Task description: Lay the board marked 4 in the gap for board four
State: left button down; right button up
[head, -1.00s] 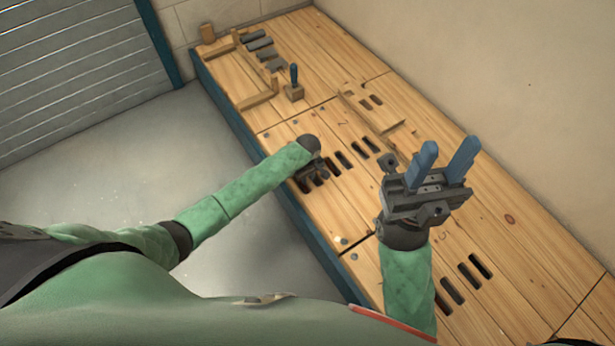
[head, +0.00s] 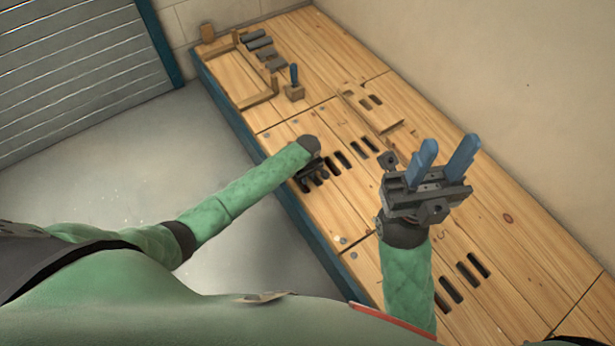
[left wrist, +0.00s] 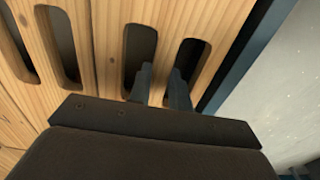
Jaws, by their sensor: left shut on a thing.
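My left gripper (head: 312,176) reaches down at the front edge of the wooden deck. In the left wrist view its two fingers (left wrist: 162,85) straddle the bar between two slots of a slotted board (left wrist: 166,40), and they are shut on it. This board lies along the deck's front edge in the head view (head: 328,208). Its number is not readable, and I cannot tell whether it is fully flush. My right gripper (head: 443,158) is open and empty above the deck, with its blue fingers pointing up. No mark 4 and no open gap can be made out.
A neighbouring slotted board (left wrist: 85,20) lies beside the held one. A blue-handled tool in a block (head: 294,82), wooden brackets (head: 262,98) and several dark grey pieces (head: 265,50) are at the far end. A raised wooden piece (head: 372,110) lies mid-deck. A wall is at right.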

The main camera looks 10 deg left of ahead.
aim_at(308, 179)
pick_arm(q)
jog(key=c, duration=1.2)
grip_release()
notch_tip(308, 179, up, 8)
jog(key=shift+f+p, duration=0.15)
jog(key=shift+p, duration=0.7)
